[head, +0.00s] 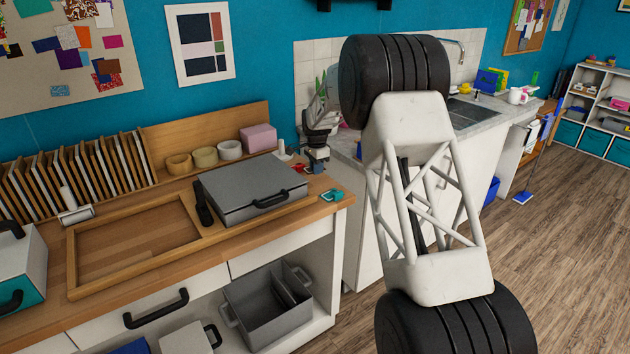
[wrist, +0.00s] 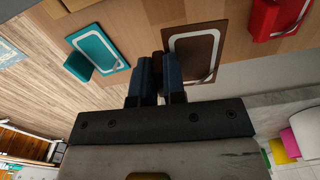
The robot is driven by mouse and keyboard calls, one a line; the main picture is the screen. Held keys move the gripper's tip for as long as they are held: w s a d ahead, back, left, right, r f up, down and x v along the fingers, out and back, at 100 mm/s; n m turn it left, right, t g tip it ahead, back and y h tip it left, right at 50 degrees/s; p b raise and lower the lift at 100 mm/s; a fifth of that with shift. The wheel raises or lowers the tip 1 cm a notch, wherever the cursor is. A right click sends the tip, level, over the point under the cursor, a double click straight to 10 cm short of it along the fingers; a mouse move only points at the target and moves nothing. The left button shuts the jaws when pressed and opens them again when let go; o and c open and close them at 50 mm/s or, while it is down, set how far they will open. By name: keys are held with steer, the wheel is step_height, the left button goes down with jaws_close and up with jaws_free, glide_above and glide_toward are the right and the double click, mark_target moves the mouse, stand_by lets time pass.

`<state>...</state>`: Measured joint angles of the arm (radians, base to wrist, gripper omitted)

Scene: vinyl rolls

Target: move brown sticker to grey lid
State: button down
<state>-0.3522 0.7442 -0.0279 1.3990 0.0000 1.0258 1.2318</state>
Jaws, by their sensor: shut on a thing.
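The brown sticker (wrist: 196,48) is a flat brown piece with a pale looped outline, seen in the wrist view at the fingertips. My gripper (wrist: 158,66) is shut on its small upright brown tab. It cannot be told whether the sticker still touches the wooden top. In the head view my gripper (head: 318,166) is at the right end of the desk, right of the grey lid, and hides most of the brown sticker. The grey lid (head: 250,185) is a flat square with a black front handle, on the desk. It is not seen in the wrist view.
A teal sticker (head: 332,195) lies at the desk's right corner; it also shows in the wrist view (wrist: 100,47). A red sticker (wrist: 280,14) lies on the other side. A pink block (head: 258,137) and several rolls stand behind the lid. A wooden tray (head: 133,283) is left.

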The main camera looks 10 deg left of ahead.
steer(key=shift+r, duration=1.1)
steer(key=s+a+r, duration=0.2)
steer(key=s+a, duration=0.1)
steer(key=s+a+r, duration=0.2)
steer(key=s+a, duration=0.1)
steer(key=s+a+r, duration=0.3)
steer(key=a, duration=0.1)
steer(key=s+a+r, duration=0.5)
steer(key=s+a, duration=0.2)
steer(key=s, duration=0.1)
steer(key=shift+s, duration=0.35)
steer(key=shift+r, duration=0.1)
steer(key=shift+d, duration=0.1)
steer(key=shift+f, duration=3.45)
steer(key=shift+f, duration=0.2)
